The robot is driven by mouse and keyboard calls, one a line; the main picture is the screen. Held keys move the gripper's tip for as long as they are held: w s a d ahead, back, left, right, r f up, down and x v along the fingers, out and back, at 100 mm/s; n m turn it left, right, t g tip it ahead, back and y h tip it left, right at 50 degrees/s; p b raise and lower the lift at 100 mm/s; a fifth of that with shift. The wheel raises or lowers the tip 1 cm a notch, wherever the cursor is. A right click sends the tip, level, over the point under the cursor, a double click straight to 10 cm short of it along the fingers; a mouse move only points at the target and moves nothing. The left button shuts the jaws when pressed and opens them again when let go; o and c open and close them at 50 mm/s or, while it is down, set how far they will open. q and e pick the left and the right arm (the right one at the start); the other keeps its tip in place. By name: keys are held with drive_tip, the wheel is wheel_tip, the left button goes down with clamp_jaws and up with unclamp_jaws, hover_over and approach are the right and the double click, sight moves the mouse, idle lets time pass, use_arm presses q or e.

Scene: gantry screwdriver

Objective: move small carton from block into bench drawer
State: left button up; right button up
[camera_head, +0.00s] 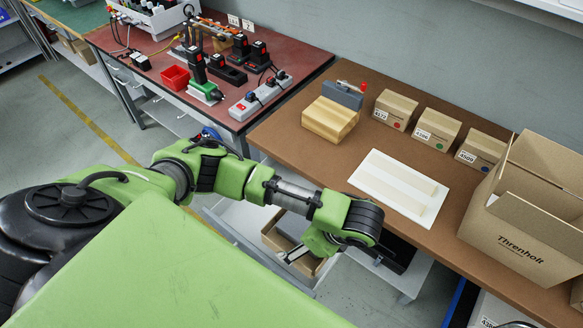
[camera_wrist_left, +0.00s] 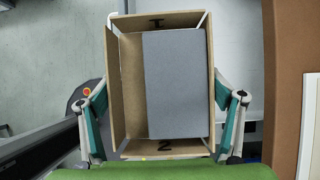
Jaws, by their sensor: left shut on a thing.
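My left gripper (camera_head: 300,252) is low beside the bench's front edge. The left wrist view shows its teal fingers (camera_wrist_left: 163,115) on both sides of a brown, open-topped small carton (camera_wrist_left: 130,85), and it is shut on that carton. Black marks show on the carton's two end walls, and a flat grey face fills much of its opening. In the head view the carton (camera_head: 273,240) is partly hidden by my arm. It is over the white open bench drawer (camera_head: 240,215); I cannot tell if it touches the drawer's floor. The wooden block (camera_head: 330,118) on the bench has no carton on top.
The brown bench (camera_head: 285,135) bears several labelled cartons (camera_head: 437,130), a white tray (camera_head: 400,186) and a large open box (camera_head: 520,225). A grey piece (camera_head: 343,95) stands behind the block. The red bench (camera_head: 225,110) with tools is at left.

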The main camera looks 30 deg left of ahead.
use_arm(q)
drive_tip(key=shift+s+d+f, duration=0.2)
drive_tip(key=shift+s+f, duration=0.15)
drive_tip(key=shift+s, duration=0.05)
drive_tip(key=shift+a+f+b, duration=0.1)
drive_tip(key=shift+f+b, duration=0.15)
drive_tip(key=shift+b, duration=0.05)
drive_tip(key=w+a+f+b, duration=0.3)
drive_tip(key=w+a+f, duration=0.1)
drive_tip(key=w+a+f+b, duration=0.4)
drive_tip(key=a, duration=0.1)
drive_tip(key=shift+w+f, duration=0.15)
drive_tip(key=shift+w, duration=0.15)
drive_tip(key=shift+w+a+f, duration=0.1)
drive_tip(key=shift+a+f, duration=0.1)
drive_tip(key=shift+w+a+f, duration=0.15)
drive_tip(key=shift+f, duration=0.85)
drive_tip(key=shift+w+a+f, duration=0.1)
drive_tip(key=shift+f, duration=0.85)
